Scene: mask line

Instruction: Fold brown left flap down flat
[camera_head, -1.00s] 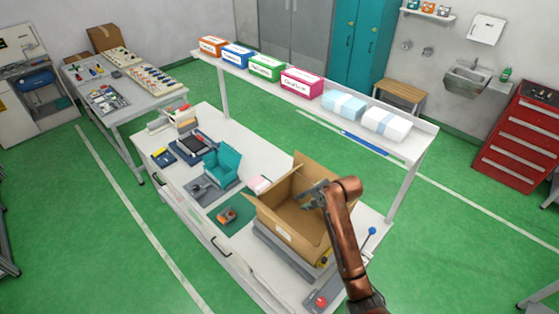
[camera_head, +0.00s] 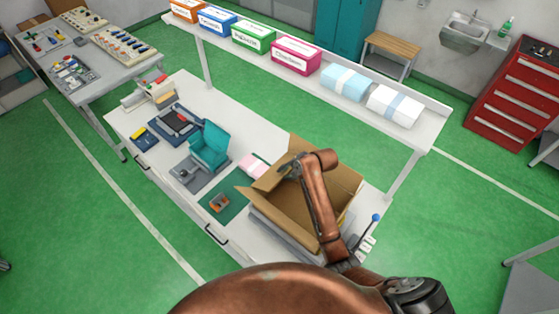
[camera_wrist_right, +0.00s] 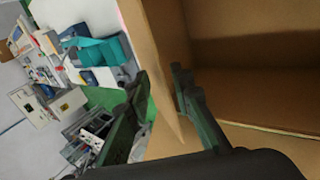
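An open brown cardboard box (camera_head: 322,205) stands on the workbench, flaps spread. Its left flap (camera_head: 268,181) is raised at the box's left side. My right gripper (camera_head: 289,171) is at this flap, with the arm reaching over the box. In the right wrist view, a brown panel (camera_wrist_right: 160,45), apparently this flap, runs between the two dark fingers of the right gripper (camera_wrist_right: 165,100). The fingers are apart, with a gap on the left finger's side; contact on the right side is unclear. My left gripper is not in view.
A green mat (camera_head: 222,199) with a small orange item, a pink pad (camera_head: 253,166) and a teal holder (camera_head: 209,146) lie left of the box. A shelf (camera_head: 437,125) with coloured cartons stands behind it. A blue-knobbed lever (camera_head: 375,218) is at the right.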

